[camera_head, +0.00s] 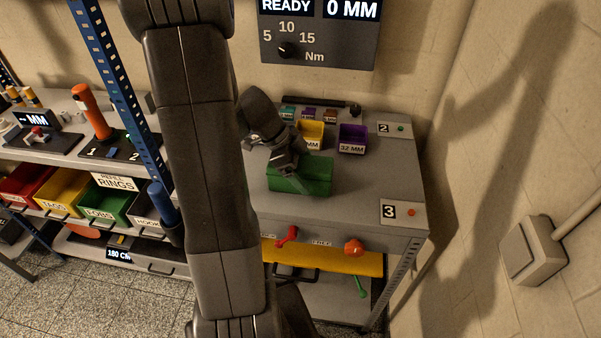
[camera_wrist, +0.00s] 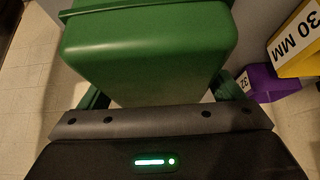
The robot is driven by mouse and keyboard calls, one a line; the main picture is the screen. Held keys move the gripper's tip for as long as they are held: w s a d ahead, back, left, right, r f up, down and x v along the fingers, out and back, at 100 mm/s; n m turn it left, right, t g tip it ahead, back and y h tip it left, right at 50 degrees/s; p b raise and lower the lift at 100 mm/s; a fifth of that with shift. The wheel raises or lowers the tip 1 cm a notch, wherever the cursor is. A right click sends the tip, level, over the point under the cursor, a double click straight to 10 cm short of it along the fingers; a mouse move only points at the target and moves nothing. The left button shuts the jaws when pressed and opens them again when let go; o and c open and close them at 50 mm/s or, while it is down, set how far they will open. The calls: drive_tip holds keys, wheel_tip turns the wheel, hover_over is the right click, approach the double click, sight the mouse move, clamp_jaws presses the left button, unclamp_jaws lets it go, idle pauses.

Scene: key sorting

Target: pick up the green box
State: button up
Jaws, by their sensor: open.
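The green box (camera_head: 315,177) stands on the right-hand grey table, near its front left part. In the wrist view the green box (camera_wrist: 150,55) fills the upper middle, close in front of the jaws. My gripper (camera_head: 284,163) is at the box's left part in the head view, and hides some of it. In the wrist view my gripper (camera_wrist: 160,92) is open, with a dark finger partly visible on each side of the box's near end. The fingertips are hidden, and I cannot tell whether they touch the box.
A yellow bin (camera_head: 311,132) and a purple bin (camera_head: 352,138) stand behind the green box, with smaller bins further back. A blue post (camera_head: 125,95) and shelves of coloured bins are at left.

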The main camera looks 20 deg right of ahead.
drive_tip(key=shift+r, duration=0.1)
drive_tip(key=c, duration=1.5)
